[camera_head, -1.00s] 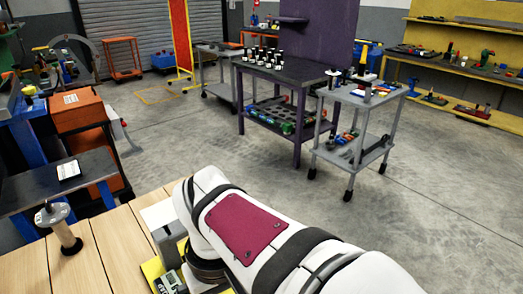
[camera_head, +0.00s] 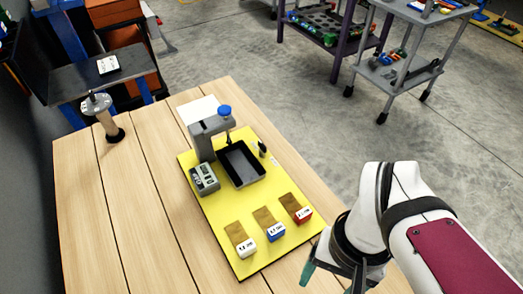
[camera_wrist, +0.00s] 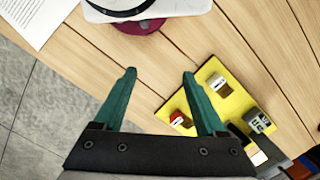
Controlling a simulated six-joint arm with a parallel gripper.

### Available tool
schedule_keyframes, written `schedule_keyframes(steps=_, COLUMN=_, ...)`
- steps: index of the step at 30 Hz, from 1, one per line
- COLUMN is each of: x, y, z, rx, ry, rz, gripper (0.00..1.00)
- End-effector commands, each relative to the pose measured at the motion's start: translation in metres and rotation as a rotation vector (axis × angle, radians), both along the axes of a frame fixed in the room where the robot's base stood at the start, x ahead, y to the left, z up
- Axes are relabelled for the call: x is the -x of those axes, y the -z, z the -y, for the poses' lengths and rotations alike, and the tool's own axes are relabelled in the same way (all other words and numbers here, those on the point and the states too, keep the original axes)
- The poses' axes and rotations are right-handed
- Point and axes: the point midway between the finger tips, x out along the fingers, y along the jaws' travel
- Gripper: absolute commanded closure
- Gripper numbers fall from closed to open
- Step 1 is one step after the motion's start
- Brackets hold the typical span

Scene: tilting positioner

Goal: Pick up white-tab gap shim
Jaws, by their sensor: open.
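The white-tab gap shim (camera_head: 247,248) lies near the front left corner of a yellow board, its brass strip pointing back. The blue-tab shim (camera_head: 275,232) and the red-tab shim (camera_head: 303,215) lie to its right in a row. In the wrist view, the white-tab shim (camera_wrist: 216,80) shows right of the fingers and the red-tab shim (camera_wrist: 178,117) between them; the blue one is not visible there. My gripper (camera_head: 332,276) is open and empty, right of the board's front right corner. Its teal fingers (camera_wrist: 159,74) frame mostly bare wood.
A white sheet (camera_head: 197,108) lies behind. A spool-like post (camera_head: 104,118) stands back left. The table's left side is clear.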

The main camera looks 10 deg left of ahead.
Motion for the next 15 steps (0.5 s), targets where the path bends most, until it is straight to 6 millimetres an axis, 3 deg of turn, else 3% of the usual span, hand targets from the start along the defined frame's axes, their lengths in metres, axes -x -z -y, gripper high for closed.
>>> schedule_keyframes(steps=5, x=-0.034, y=0.025, z=-0.051, rx=0.306, ry=-0.922, rz=-0.221, gripper=0.27)
schedule_keyframes(steps=8, x=-0.044, y=0.053, z=-0.111, rx=0.551, ry=-1.483, rz=-0.328, gripper=0.27)
schedule_keyframes(steps=12, x=-0.019, y=0.099, z=-0.197, rx=0.927, ry=-2.099, rz=-0.428, gripper=0.27)
schedule_keyframes(steps=15, x=0.006, y=0.123, z=-0.231, rx=1.125, ry=-2.334, rz=-0.459, gripper=0.27)
